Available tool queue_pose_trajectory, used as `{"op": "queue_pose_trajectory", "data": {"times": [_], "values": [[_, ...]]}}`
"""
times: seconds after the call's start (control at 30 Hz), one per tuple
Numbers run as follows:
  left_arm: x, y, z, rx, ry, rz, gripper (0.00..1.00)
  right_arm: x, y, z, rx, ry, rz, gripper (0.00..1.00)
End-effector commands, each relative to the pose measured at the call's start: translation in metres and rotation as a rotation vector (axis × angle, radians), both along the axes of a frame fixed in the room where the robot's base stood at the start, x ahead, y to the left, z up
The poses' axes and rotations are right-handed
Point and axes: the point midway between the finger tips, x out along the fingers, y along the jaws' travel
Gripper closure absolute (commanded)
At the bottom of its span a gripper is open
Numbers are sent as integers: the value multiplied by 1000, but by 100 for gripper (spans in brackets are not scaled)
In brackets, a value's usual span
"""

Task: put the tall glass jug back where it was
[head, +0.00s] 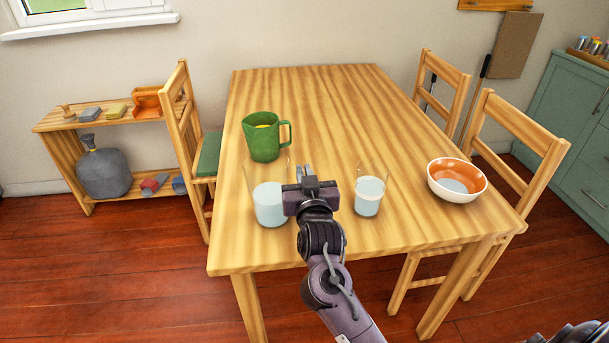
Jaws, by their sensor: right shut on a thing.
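The tall glass jug (268,204) is clear, holds pale liquid and is upright at the near left of the wooden table (330,110). My right gripper (305,172) is at the jug's right side, shut on it. The gripper hides that side of the jug and the exact grip. I cannot tell whether the jug's base touches the table. My left gripper is not in view.
A green jug (262,140) stands just behind the glass jug. A smaller glass (369,192) with pale liquid stands right of my gripper. An orange and white bowl (457,180) is further right. The table's back half is clear. Chairs (181,110) flank the table.

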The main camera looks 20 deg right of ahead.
Motion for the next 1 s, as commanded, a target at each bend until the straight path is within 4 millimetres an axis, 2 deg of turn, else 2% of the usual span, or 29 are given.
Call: {"op": "queue_pose_trajectory", "data": {"times": [0.33,0.4,0.53,0.87,1.0], "values": [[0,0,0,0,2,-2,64,0,0,0,1,-10,-1,100],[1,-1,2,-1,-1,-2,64,0,0,-2,0,-3,-1,87],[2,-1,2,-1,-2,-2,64,0,0,-2,0,-3,-1,72],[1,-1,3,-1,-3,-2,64,0,0,2,1,-3,0,72],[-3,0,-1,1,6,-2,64,-18,6,-1,1,0,1,72]]}}
